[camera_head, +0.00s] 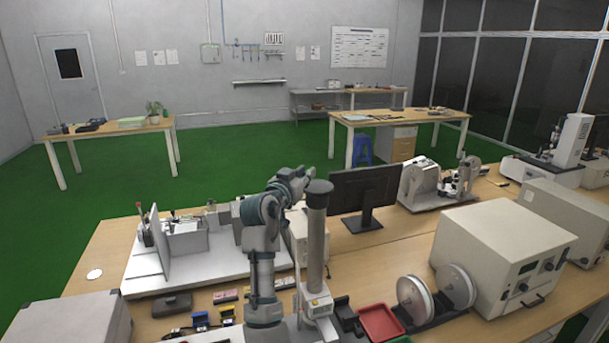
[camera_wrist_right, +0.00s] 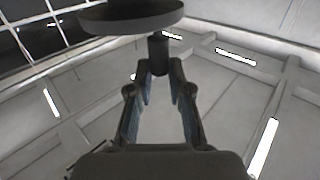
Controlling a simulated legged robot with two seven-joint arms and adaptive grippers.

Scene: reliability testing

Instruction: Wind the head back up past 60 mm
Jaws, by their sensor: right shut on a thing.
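A test stand with a pale upright column (camera_head: 315,240) stands at the front middle of the bench in the head view. A dark grey round cap or wheel (camera_head: 318,187) tops it. A small box with a display (camera_head: 317,302) is low on the column. My right gripper (camera_head: 305,173) is up beside the column's top. In the right wrist view a dark round disc (camera_wrist_right: 130,16) fills the top, and my right gripper (camera_wrist_right: 160,88) is shut on a short dark cylindrical handle (camera_wrist_right: 158,52) by it. The display reading is too small to tell. My left gripper is not in view.
A monitor (camera_head: 365,195) stands behind the column to the right. A red tray (camera_head: 380,322), two reels (camera_head: 436,294) and a cream instrument box (camera_head: 500,255) are to the right. A white-based fixture (camera_head: 195,262) is to the left. Small parts lie by the stand's foot.

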